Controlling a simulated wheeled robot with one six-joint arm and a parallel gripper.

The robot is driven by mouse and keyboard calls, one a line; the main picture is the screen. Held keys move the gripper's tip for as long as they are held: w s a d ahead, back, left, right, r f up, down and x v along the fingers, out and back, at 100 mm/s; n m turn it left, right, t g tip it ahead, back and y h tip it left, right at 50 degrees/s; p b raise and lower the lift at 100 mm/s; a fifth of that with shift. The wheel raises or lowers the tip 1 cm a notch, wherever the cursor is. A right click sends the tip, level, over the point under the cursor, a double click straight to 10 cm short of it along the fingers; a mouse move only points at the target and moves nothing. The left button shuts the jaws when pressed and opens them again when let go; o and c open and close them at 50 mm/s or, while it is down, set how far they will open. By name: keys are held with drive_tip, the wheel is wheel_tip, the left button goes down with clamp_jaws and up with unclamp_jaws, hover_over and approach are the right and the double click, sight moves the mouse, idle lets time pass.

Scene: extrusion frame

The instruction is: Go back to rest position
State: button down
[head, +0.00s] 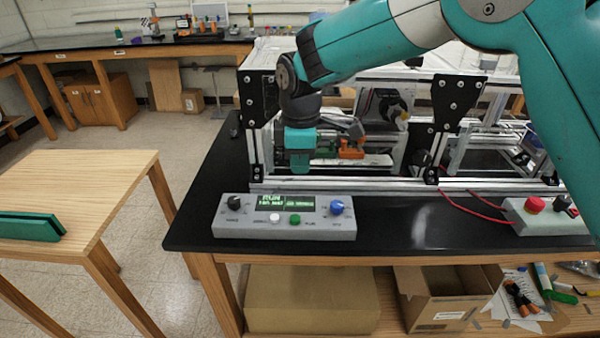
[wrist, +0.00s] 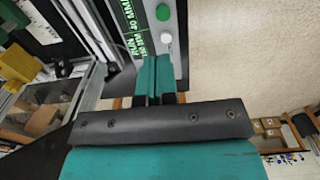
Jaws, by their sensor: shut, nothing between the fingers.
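My gripper (head: 299,165) is teal and hangs fingers down in front of the aluminium extrusion frame (head: 350,187), behind the control box. In the wrist view its two teal fingers (wrist: 154,64) lie side by side, shut, with nothing between them. The grey control box (head: 283,229) stands at the front left of the black bench. It has a lit green display, a black knob, a blue knob, and white and green buttons. In the wrist view the box (wrist: 176,72) shows beyond the fingertips, with its white and green buttons visible.
An orange and green part (head: 350,150) sits inside the frame, right of my gripper. A second box with a red button (head: 535,205) stands at the right on the black bench (head: 400,238). A wooden table (head: 90,180) holding a green block (head: 28,227) is at left.

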drive_tip(key=shift+r, duration=0.1)
drive_tip(key=s+d+r+m+y, duration=0.2)
drive_tip(key=s+d+r+m, duration=0.3)
drive_tip(key=s+d+r, duration=0.55)
drive_tip(key=s+d+m+y, duration=0.1)
drive_tip(key=s+d+m, duration=0.1)
drive_tip(key=s, duration=0.7)
drive_tip(key=s+d+f+m+y, duration=0.1)
drive_tip(key=s+m, duration=0.2)
drive_tip(key=s, duration=0.6)
drive_tip(key=shift+d+m, duration=0.3)
drive_tip(key=shift+d, duration=0.05)
